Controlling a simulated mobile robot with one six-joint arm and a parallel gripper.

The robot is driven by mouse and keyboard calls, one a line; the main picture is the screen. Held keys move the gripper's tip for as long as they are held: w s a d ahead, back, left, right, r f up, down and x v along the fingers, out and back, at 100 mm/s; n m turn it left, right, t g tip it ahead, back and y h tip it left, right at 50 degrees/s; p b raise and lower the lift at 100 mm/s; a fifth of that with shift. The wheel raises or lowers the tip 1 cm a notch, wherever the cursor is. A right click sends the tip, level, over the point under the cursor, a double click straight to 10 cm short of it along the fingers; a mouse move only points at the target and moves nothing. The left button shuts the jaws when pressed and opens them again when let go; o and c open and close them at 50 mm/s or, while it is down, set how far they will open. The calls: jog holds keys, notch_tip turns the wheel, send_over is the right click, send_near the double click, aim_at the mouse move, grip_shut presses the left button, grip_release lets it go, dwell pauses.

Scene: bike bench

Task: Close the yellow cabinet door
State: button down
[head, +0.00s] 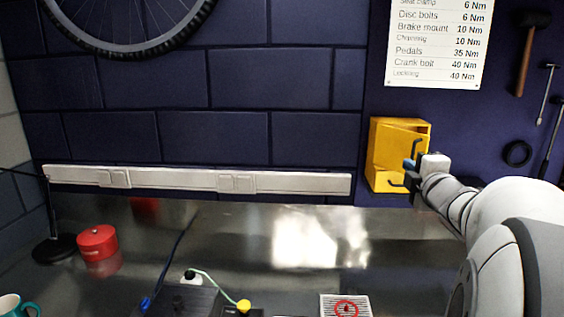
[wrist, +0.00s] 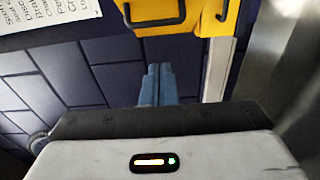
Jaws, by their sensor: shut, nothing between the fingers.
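The yellow cabinet (head: 376,158) is mounted on the dark blue wall at the right of the head view. Its front is partly open and shaded inside, with a slanted yellow panel showing; my gripper hides part of it. My gripper (head: 410,160) is in front of the cabinet's right side, its blue fingers together and empty. In the wrist view the shut fingers (wrist: 155,80) are below the yellow door (wrist: 150,9) with its dark handle (wrist: 152,22). They look apart from the handle; I cannot tell whether they touch the door.
A white power strip (head: 200,181) runs along the wall left of the cabinet. A torque chart (head: 437,40) hangs above it, and tools such as a mallet (head: 527,60) hang to the right. The metal bench (head: 240,235) below is mostly clear near the wall.

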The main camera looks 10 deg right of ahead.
jog(key=shift+w+d+f+p, duration=0.1)
jog(key=shift+w+d+p, duration=0.7)
jog(key=shift+w+d, duration=1)
jog(key=shift+w+a, duration=0.1)
jog(key=shift+w, duration=0.05)
